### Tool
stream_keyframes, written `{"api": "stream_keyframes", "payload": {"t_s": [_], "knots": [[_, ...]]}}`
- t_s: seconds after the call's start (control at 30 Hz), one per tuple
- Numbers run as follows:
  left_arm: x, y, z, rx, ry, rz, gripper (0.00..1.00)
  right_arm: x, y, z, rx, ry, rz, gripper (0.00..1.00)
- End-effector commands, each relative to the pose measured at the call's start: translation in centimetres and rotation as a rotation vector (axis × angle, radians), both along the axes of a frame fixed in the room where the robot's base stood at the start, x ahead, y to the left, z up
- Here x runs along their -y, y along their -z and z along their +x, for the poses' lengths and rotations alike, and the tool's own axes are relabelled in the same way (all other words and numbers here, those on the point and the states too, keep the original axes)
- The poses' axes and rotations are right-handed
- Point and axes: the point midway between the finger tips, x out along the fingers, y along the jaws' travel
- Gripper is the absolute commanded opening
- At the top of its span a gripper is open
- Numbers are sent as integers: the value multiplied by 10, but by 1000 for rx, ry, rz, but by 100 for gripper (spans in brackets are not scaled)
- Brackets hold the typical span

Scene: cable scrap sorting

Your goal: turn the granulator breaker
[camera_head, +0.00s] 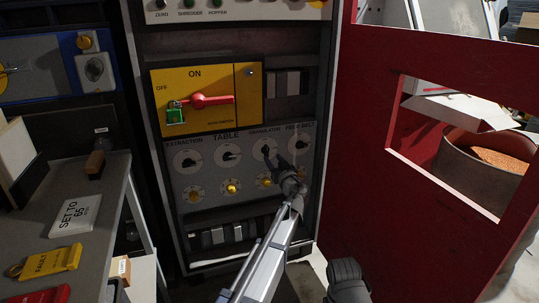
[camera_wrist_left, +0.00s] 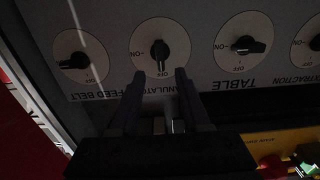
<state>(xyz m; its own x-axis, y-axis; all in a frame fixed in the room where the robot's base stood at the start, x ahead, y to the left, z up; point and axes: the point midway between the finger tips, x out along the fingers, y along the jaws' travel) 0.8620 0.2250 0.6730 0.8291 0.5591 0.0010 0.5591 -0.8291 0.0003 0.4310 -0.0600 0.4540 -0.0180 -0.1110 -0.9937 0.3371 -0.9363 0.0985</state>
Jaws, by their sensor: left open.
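The granulator breaker is a black rotary knob on a round white dial, in the grey panel's upper dial row. In the left wrist view, where the panel appears upside down, its knob (camera_wrist_left: 160,50) stands upright in the picture, in line with the OFF mark. My left gripper (camera_head: 272,158) is at this dial and partly covers it in the head view. In the left wrist view the gripper's two fingers (camera_wrist_left: 160,79) are apart, one either side of the dial's lower part, with nothing between them. Contact cannot be told. A dark part of my right arm shows at the bottom edge.
Beside it are the table knob (camera_head: 228,155), extraction knob (camera_head: 188,159) and feed belt knob (camera_wrist_left: 75,62). Above is a yellow isolator panel (camera_head: 170,82) with a red handle (camera_head: 212,100) and green padlock (camera_head: 175,115). The open red cabinet door (camera_head: 365,150) stands at right.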

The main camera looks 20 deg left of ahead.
Motion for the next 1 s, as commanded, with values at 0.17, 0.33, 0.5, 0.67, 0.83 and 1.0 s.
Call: {"api": "stream_keyframes", "payload": {"t_s": [0.17, 0.33, 0.5, 0.67, 0.83, 1.0], "knots": [[-15, 0, 25, -1, -2, -1, 47, 0, 0, 0, 0, 0, 0, 50], [-30, 0, 45, -1, -2, -1, 47, 0, 0, 0, 0, 0, 0, 50], [-35, 0, 53, -1, -1, -1, 47, 0, 0, 0, 0, 0, 0, 50], [-35, 0, 52, -1, -1, -1, 47, 0, 0, 0, 0, 0, 0, 50], [-35, 0, 52, -1, -1, -1, 32, 0, 0, 0, 0, 0, 0, 50], [-35, 0, 52, -1, -1, -1, 13, 0, 0, 0, 0, 0, 0, 50]]}}
